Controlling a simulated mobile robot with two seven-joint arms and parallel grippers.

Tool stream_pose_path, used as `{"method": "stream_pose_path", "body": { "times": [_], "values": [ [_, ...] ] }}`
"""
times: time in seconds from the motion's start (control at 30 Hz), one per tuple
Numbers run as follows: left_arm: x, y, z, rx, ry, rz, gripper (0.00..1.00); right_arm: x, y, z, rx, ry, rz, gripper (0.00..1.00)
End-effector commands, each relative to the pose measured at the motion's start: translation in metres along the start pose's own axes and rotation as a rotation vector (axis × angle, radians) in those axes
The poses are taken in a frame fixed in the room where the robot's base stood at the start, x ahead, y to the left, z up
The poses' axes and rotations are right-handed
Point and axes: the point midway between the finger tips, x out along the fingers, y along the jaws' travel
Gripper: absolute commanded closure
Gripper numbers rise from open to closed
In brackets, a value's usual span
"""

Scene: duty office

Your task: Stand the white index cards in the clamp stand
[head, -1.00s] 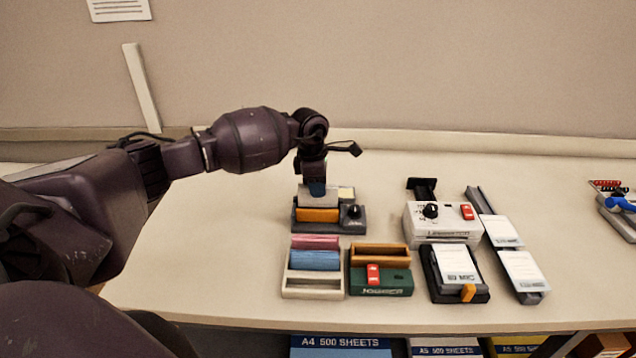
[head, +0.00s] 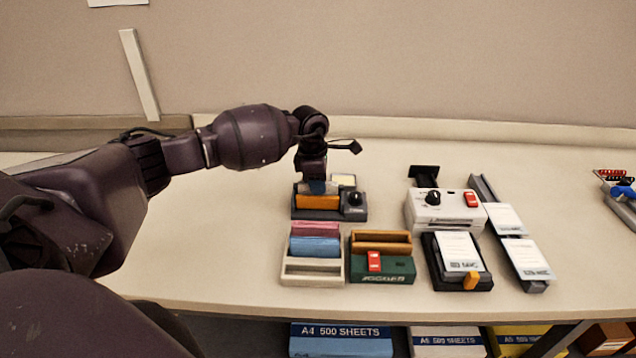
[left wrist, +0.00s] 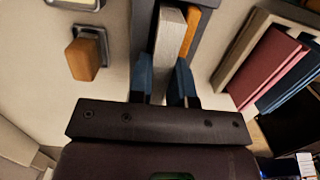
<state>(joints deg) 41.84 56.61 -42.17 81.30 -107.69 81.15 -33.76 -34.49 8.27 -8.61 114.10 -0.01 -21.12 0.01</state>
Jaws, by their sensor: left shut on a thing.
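My left gripper (head: 318,187) is shut on the white index cards and sits low over the clamp stand (head: 312,214). The stand has a dark grey base, an orange jaw (head: 317,202) and a black knob (head: 355,199). In the left wrist view the cards (left wrist: 171,42) are a pale upright block between my blue fingertips (left wrist: 165,82). They stand beside the orange jaw (left wrist: 198,25), within the stand's dark frame. Most of the cards are hidden behind the jaw and fingers in the head view. Whether they touch the base cannot be told. My right gripper is not in view.
A cream rack (head: 312,280) with pink and blue card blocks stands in front, beside a green jogger (head: 381,270). A white machine (head: 436,212), a black card tray (head: 484,283) and a grey rail with cards (head: 480,187) stand right. An orange-topped item (left wrist: 85,58) lies behind the stand.

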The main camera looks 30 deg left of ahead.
Motion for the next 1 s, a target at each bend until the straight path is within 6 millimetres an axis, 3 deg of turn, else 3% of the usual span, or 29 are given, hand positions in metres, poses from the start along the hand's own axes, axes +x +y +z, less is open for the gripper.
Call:
{"method": "stream_pose_path", "body": {
  "times": [0.1, 0.13, 0.3, 0.8, 1.0],
  "values": [
    [0.003, -0.001, -0.001, 0.000, 0.002, -0.004, 1.00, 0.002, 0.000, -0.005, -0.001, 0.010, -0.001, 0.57],
    [0.003, -0.001, -0.001, 0.000, 0.002, -0.005, 0.77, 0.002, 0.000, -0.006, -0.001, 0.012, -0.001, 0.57],
    [0.003, -0.001, -0.001, -0.001, 0.003, -0.004, 0.52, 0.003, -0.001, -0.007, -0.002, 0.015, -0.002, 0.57],
    [0.002, 0.000, -0.002, -0.002, 0.003, -0.001, 0.52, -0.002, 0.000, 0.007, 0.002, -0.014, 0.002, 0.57],
    [-0.009, 0.000, 0.000, -0.001, 0.002, 0.000, 0.52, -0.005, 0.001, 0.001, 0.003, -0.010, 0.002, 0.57]
  ]
}}
